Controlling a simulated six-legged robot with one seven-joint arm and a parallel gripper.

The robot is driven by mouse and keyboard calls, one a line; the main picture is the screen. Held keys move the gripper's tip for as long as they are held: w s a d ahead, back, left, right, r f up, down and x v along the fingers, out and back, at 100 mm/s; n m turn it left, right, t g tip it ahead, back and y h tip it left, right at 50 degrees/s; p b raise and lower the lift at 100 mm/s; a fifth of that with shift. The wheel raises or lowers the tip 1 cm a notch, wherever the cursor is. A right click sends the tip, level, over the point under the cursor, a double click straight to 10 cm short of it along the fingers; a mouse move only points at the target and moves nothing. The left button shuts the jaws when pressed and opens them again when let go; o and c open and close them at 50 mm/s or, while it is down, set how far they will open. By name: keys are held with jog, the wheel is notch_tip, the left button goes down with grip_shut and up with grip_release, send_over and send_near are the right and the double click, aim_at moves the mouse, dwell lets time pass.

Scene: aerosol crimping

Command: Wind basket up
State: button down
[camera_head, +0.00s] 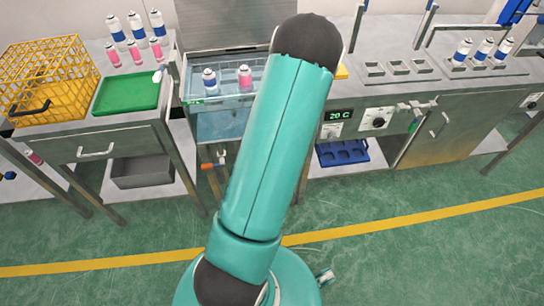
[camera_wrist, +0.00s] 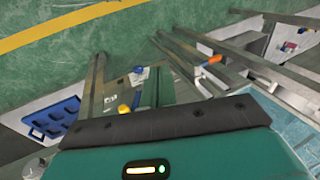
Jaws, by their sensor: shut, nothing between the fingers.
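A clear water bath (camera_head: 228,122) stands in a steel frame left of centre in the head view. A white can (camera_head: 210,82) and a pink can (camera_head: 245,78) stand upright in its top part. My arm hides its right side, and I cannot make out a separate basket in the bath. A yellow wire basket (camera_head: 48,75) stands on the left table. A green-knobbed handle (camera_head: 415,108) sticks out beside the dial. My gripper (camera_wrist: 165,122) fills the bottom of the wrist view, shut and empty, above the floor and frame legs. My arm hides it in the head view.
A green tray (camera_head: 128,92) lies on the left table (camera_head: 95,125). A 20 C display (camera_head: 337,115) and a dial (camera_head: 376,119) sit right of my arm. A blue rack (camera_head: 342,152) is on a low shelf. An orange-handled valve (camera_head: 208,166) sticks out low. The front floor is clear.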

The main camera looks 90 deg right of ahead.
jog(key=w+f+n+g+h, duration=0.1)
jog(key=w+f+g+h, duration=0.2)
jog(key=f+g, duration=0.25)
jog(key=w+f+n+g+h, duration=0.2)
jog(key=w+f+g+h, duration=0.15)
jog(key=f, duration=0.35)
notch_tip(320, 180, up, 8)
jog(key=w+f+n+g+h, duration=0.1)
jog(key=n+g+h, duration=0.35)
jog(key=h, duration=0.35)
jog(key=s+a+x, duration=0.1)
jog(key=s+x, duration=0.1)
jog(key=x, duration=1)
jog(key=shift+s+a+f, duration=0.15)
jog(key=shift+a+f, duration=0.15)
jog(key=shift+t+y, duration=0.25)
